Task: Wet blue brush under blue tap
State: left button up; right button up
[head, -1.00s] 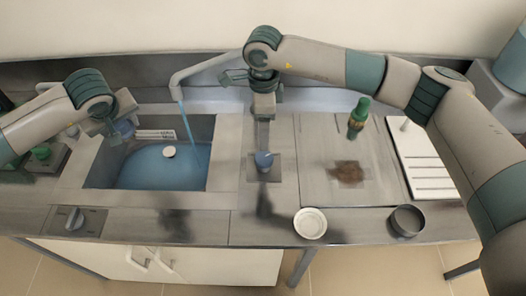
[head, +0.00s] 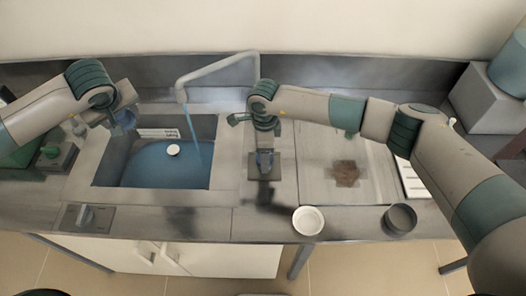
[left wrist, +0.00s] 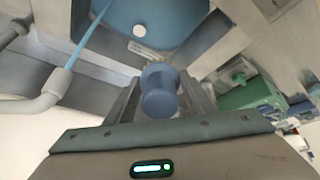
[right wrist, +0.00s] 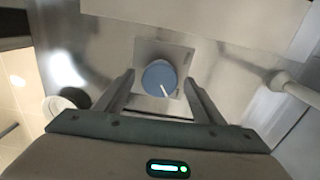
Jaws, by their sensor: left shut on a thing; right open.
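My left gripper (left wrist: 160,95) is shut on the blue brush (left wrist: 160,88), held near the sink's left back corner; it also shows in the head view (head: 125,119). The tap spout (head: 217,64) arches over the sink (head: 102,180), and a blue stream (head: 193,130) runs from it, to the right of the brush and apart from it. My right gripper (right wrist: 158,85) is open, with its fingers on both sides of the blue knob (right wrist: 159,78) with a white mark. Whether they touch the knob is unclear. In the head view the right gripper partly hides the knob.
A small white round thing (head: 173,150) lies in the blue water. Another knob (head: 86,216) is at the front left. A white dish (head: 308,220) and a grey bowl (head: 400,219) stand along the front edge. A brown stain (head: 345,173) marks the right board.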

jog(key=c, duration=1.1)
jog(key=shift+o, duration=0.2)
pick_arm(q)
jog(key=shift+f, duration=0.2)
jog(key=shift+f+b, duration=0.8)
jog(key=shift+b, duration=0.2)
pick_arm(e)
jog(key=shift+f+m, duration=0.15)
jog(key=shift+m, duration=0.45)
pick_arm(q)
notch_tip(320, 180, down, 4)
jog(key=b, duration=0.4)
jog(key=shift+f, duration=0.2)
pick_arm(e)
jog(key=m, duration=0.3)
jog(key=shift+f, duration=0.1)
pick_arm(q)
jog(key=shift+f+b, duration=1.25)
jog(key=shift+b, duration=0.2)
pick_arm(e)
jog(key=shift+r+m, duration=0.25)
jog(key=shift+m, duration=1.25)
jog(key=o, duration=1.1)
jog(key=shift+c, duration=0.2)
